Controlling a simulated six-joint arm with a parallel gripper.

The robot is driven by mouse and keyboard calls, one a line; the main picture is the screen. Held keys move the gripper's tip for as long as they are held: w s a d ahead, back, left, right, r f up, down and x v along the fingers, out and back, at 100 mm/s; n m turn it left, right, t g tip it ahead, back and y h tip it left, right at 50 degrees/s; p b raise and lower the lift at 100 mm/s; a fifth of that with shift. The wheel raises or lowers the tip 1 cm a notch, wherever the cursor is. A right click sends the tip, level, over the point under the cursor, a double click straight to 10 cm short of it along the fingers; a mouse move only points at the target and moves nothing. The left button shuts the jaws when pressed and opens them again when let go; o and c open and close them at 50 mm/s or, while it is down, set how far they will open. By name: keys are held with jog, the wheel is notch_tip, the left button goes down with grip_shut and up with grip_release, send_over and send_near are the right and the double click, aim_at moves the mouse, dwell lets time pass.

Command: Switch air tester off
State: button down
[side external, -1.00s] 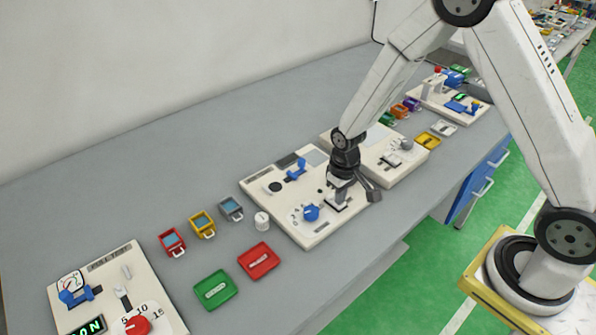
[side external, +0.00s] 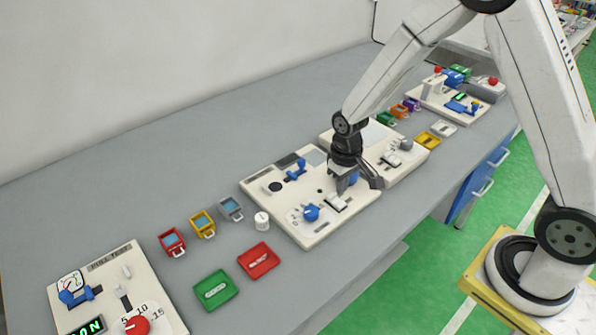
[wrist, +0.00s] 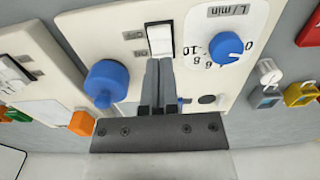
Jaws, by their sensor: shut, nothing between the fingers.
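The panel with the L/min dial, a cream board (side external: 262,200), lies under my gripper and looks like the air tester. Its white rocker switch (side external: 336,203) shows just in front of my fingertips; it also shows in the wrist view (wrist: 160,39), in a dark frame with small labels on its left. My gripper (side external: 341,190) is shut and empty; in the wrist view its fingertips (wrist: 159,62) reach the switch's near edge, and I cannot tell whether they touch. A blue dial (wrist: 226,47) is right of the switch, and a big blue knob (wrist: 106,82) is left of it.
Another cream panel (side external: 410,166) stands close on the right. A blue lever (side external: 297,169) rises from the board's back. A white cylinder (side external: 262,220), a red tray (side external: 259,261) and a green tray (side external: 215,290) lie to the left. The pull tester panel (side external: 145,275) is at far left.

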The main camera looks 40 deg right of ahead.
aim_at(342, 204)
jog(key=shift+r, duration=1.6)
jog(key=s+r+t, duration=0.2)
jog(key=s+r, duration=0.4)
jog(key=s, duration=0.5)
jog(key=shift+d+r+t, duration=0.2)
jog(key=shift+d+t, duration=0.1)
jog(key=shift+d, duration=0.1)
